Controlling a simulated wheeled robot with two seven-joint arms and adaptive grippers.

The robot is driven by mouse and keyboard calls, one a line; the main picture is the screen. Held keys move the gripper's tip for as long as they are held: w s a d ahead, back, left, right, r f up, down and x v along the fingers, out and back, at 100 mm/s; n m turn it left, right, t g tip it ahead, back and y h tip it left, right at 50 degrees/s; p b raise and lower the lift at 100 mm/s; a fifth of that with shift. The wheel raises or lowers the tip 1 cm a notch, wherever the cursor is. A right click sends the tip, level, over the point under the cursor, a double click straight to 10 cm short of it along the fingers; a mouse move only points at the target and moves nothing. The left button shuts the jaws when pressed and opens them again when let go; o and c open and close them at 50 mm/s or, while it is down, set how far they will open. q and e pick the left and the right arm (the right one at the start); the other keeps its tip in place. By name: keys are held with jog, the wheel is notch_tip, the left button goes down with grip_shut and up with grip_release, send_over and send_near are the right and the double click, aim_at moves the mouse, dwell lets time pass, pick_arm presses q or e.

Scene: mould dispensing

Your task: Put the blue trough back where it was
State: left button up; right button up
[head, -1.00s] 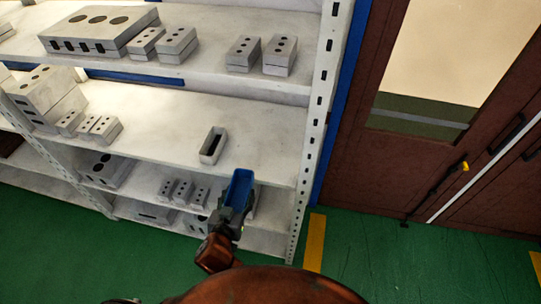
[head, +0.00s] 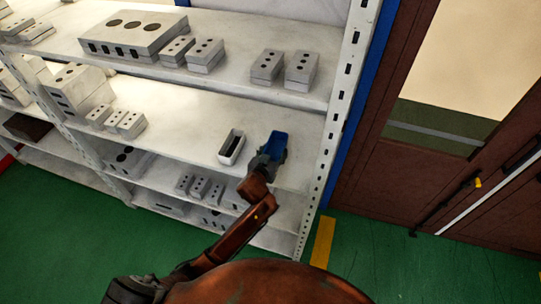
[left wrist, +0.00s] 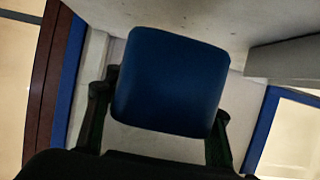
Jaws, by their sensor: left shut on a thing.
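The blue trough (head: 277,143) is in my left gripper (head: 267,160), over the right part of the middle shelf in the head view. The fingers are shut on it, one on each side, as the left wrist view shows, where the trough (left wrist: 172,80) fills the middle between the fingers. Whether its base touches the shelf I cannot tell. A white-grey trough (head: 231,147) with a dark inside stands on the same shelf, just left of the blue one. My right gripper is not in view.
The shelf rack (head: 190,118) holds several grey mould blocks on its levels. Its right upright post (head: 331,130) is close to the right of the blue trough. The upper shelf (head: 225,80) lies above and behind. A brown door (head: 400,190) stands right.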

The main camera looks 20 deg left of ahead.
aim_at(270, 153)
pick_arm(q)
jog(key=f, duration=0.1)
jog(key=w+a+f, duration=0.1)
jog(key=w+f, duration=0.1)
jog(key=shift+w+a+f, duration=0.2)
jog(key=shift+a+f, duration=0.1)
jog(key=shift+a, duration=0.1)
jog(key=shift+w+a+f+p, duration=0.1)
jog(key=shift+f+p, duration=0.35)
jog(key=shift+f, duration=1.3)
jog(key=shift+f, duration=0.15)
jog(key=o, duration=1.2)
jog(key=shift+s+r, duration=0.2)
jog(key=shift+r, duration=0.05)
jog(key=v, duration=1.1)
jog(key=shift+s+r+b, duration=0.1)
jog(key=shift+s+b, duration=0.2)
jog(key=shift+b, duration=0.1)
